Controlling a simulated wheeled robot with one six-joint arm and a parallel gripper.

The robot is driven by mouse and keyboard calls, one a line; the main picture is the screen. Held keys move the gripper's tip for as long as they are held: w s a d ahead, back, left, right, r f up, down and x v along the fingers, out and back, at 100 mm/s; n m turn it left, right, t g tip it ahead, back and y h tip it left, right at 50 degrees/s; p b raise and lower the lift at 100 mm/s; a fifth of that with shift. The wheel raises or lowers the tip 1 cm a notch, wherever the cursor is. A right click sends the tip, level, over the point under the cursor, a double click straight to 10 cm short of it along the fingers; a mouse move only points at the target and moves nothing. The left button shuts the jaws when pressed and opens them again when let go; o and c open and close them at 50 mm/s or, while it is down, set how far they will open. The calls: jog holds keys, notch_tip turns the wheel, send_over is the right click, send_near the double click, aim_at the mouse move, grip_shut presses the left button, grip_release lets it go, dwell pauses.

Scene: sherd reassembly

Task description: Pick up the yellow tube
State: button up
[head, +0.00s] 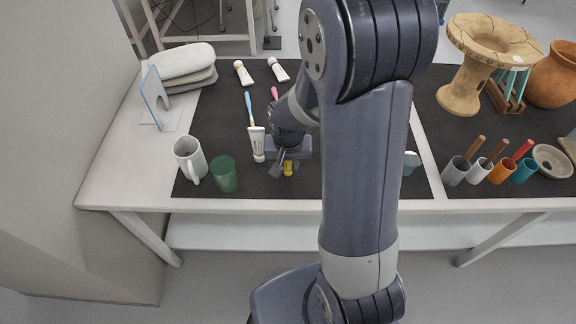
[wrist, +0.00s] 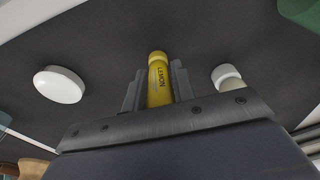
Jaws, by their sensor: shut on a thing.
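The yellow tube (wrist: 158,84) stands between the two fingers of my gripper (wrist: 157,88) in the wrist view, with dark lettering reading "LEMON" on its side. My gripper is shut on it. In the head view, a small yellow part of the tube (head: 288,168) shows below my gripper (head: 283,170), over the dark mat near the table's front edge. The rest of the tube is hidden by the gripper. I cannot tell whether the tube touches the mat.
A white tube (head: 257,144) lies just left of my gripper. A green cup (head: 224,174) and a grey mug (head: 189,160) stand further left. Cups with brushes (head: 478,171) stand at right.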

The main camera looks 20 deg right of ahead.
jog(key=shift+c, duration=1.1)
notch_tip(320, 180, up, 10)
jog(key=shift+p, duration=0.55)
